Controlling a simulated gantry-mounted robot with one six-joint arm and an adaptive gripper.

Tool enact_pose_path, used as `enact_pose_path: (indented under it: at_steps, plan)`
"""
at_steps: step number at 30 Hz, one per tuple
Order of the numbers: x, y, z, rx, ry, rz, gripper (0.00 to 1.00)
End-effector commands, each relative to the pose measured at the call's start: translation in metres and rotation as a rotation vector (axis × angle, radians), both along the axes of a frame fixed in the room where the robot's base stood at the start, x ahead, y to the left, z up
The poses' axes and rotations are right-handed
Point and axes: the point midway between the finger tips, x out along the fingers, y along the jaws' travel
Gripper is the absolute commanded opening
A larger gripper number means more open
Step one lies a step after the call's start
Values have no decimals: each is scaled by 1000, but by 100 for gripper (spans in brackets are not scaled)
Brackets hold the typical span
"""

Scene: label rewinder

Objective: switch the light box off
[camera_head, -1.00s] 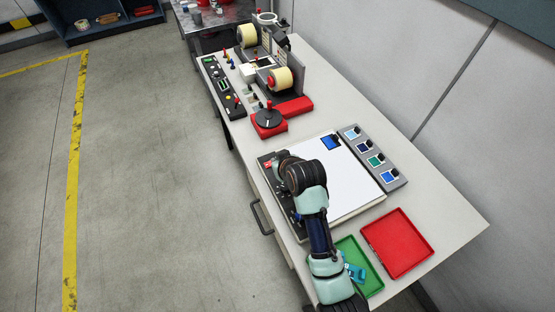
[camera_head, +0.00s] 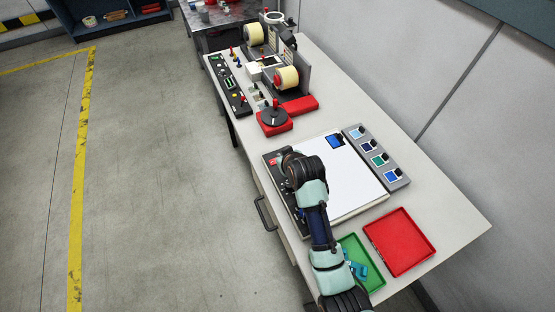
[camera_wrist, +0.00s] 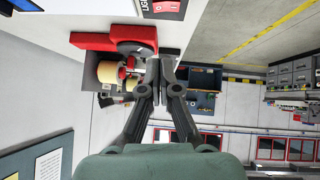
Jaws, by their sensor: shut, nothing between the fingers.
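The light box (camera_head: 350,190) is a flat box with a bright white top and a dark control strip along its left side. A red switch (camera_head: 273,160) sits at the far end of that strip. In the wrist view, a red rocker switch (camera_wrist: 246,8) with white marks shows at the top edge, beside a black part and partly cut-off lettering. My gripper (camera_wrist: 160,55) is shut and empty, its fingertips below the switch in that picture and apart from it. In the head view my own wrist hides the fingers and part of the strip.
A blue sample (camera_head: 335,141) lies on the panel's far edge. A grey swatch rack (camera_head: 398,184) stands to the right. A red tray (camera_head: 400,246) and a green tray (camera_head: 375,282) lie nearer. The red-based turntable (camera_head: 274,119) and label rewinder (camera_head: 287,78) stand beyond.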

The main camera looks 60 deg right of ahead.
Motion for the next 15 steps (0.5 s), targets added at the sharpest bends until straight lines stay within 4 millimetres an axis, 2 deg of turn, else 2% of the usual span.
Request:
enact_pose_path:
  at_steps: [11,15]
  plan:
    - [39,-42,-59,1,0,1,0]
    - [38,-45,-81,1,2,0,0]
